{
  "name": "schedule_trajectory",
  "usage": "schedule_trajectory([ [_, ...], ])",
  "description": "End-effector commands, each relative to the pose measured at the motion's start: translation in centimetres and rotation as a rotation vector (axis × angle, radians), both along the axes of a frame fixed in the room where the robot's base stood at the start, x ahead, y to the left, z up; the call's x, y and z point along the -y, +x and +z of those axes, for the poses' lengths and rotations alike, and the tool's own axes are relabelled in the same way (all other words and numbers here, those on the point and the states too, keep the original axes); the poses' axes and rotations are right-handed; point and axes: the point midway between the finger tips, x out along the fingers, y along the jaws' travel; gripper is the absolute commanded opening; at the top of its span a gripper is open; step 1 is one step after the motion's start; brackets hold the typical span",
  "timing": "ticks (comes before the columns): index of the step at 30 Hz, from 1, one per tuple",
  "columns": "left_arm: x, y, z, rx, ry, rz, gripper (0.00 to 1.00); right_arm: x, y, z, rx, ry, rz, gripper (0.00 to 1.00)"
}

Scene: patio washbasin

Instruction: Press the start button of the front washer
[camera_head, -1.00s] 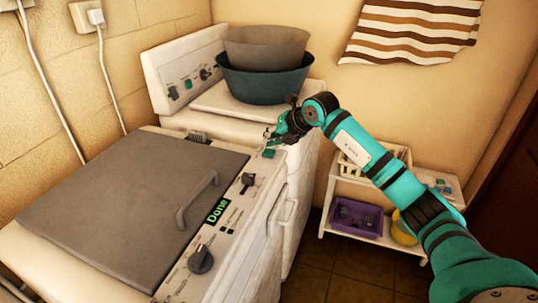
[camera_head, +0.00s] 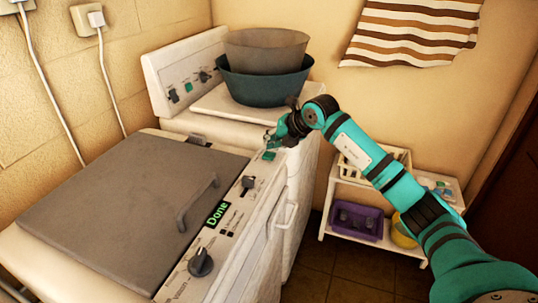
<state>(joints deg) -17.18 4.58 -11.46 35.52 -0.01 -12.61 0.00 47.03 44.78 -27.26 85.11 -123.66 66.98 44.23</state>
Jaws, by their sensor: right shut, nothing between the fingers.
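The front washer (camera_head: 262,232) stands at the lower left, its grey lid (camera_head: 130,205) closed. Its control strip runs along the right side with a round dark knob (camera_head: 200,262), a display (camera_head: 217,213) that reads "Done" in green, and a dark switch (camera_head: 248,183). A small green button (camera_head: 269,155) sits at the far end of the strip. My right gripper (camera_head: 272,142) is shut and empty, just above and beside the green button; I cannot tell whether it touches. My left gripper is not in view.
A second white washer (camera_head: 170,75) stands behind, with two stacked basins (camera_head: 265,85) on top. A white shelf (camera_head: 345,185) with a purple crate (camera_head: 357,219) and a yellow bucket (camera_head: 402,232) stands at the right wall. Bare floor lies between.

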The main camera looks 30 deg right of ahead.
Motion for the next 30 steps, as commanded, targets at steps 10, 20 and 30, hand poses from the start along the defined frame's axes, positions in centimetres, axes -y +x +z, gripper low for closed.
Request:
schedule_trajectory([
  [10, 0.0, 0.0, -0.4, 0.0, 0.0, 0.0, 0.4, 0.0, 0.0, -0.6, 0.0, 0.0, 0.0, 0.0],
  [20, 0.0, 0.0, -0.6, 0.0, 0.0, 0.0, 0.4, 0.0, 0.0, -0.8, 0.0, 0.0, 0.0, 0.0],
  [30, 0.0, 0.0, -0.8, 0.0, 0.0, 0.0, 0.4, 0.0, 0.0, -1.0, 0.0, 0.0, 0.0, 0.0],
])
